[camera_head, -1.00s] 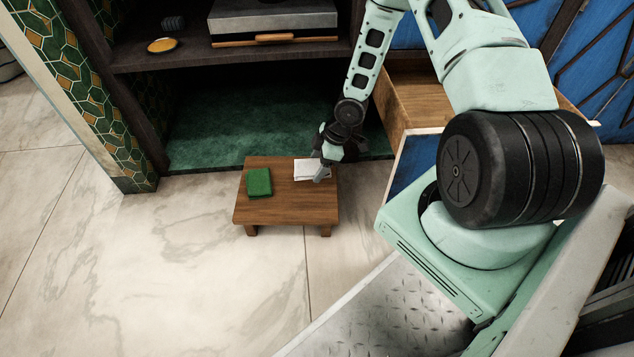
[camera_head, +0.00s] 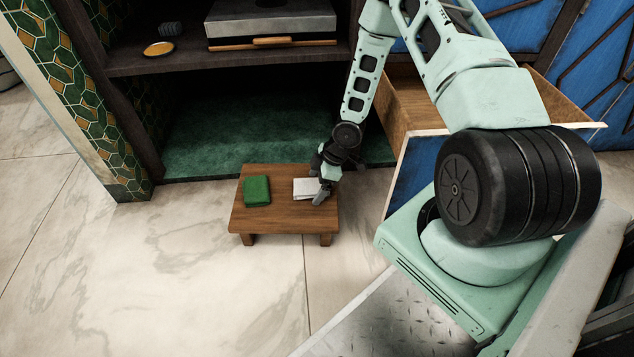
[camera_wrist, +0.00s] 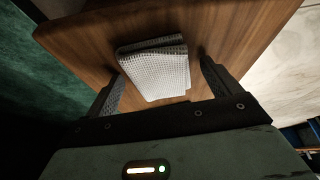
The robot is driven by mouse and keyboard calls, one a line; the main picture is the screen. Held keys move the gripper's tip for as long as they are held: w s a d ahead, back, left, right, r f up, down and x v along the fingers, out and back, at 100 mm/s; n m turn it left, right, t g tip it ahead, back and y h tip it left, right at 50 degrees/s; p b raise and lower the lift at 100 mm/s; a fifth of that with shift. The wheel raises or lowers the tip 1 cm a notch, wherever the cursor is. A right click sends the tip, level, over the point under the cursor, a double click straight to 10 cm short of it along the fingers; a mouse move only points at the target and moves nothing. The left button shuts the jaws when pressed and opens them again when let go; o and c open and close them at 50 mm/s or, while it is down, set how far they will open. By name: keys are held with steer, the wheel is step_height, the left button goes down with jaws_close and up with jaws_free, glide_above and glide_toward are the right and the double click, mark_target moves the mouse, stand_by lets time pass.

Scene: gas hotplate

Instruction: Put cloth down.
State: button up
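The folded white cloth (camera_head: 304,187) lies on the small wooden table (camera_head: 285,216), right of its middle. It also shows in the wrist view (camera_wrist: 155,72), with a fine grid weave. My gripper (camera_head: 322,193) is at the cloth's right side in the head view. In the wrist view my gripper (camera_wrist: 160,72) is open, with one finger on each side of the cloth. The right finger stands clear of it; the left finger is close to its edge, and I cannot tell whether they touch.
A folded green cloth (camera_head: 257,190) lies on the table's left part. Behind is a dark shelf unit with an empty green-floored lower space (camera_head: 250,135). An open drawer (camera_head: 410,105) stands right of my forearm. The marble floor (camera_head: 180,260) in front is clear.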

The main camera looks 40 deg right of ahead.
steer(key=p+v, duration=0.8)
steer(key=v, duration=0.4)
step_height(320, 180, up, 11)
steer(key=h, duration=0.2)
glide_above(306, 190)
steer(key=s+a+r+m+g+h, duration=0.1)
steer(key=s+a+r, duration=0.2)
steer(key=a+r, duration=0.4)
steer(key=s+a+r+m, duration=0.1)
steer(key=s+a+r, duration=0.6)
steer(key=s, duration=0.3)
steer(key=s+a+r+m+g, duration=0.1)
steer(key=s+a+r, duration=0.6)
steer(key=s, duration=0.3)
steer(key=shift+s+a+m+g, duration=0.25)
steer(key=shift+a+m+g, duration=0.05)
steer(key=shift+a, duration=0.1)
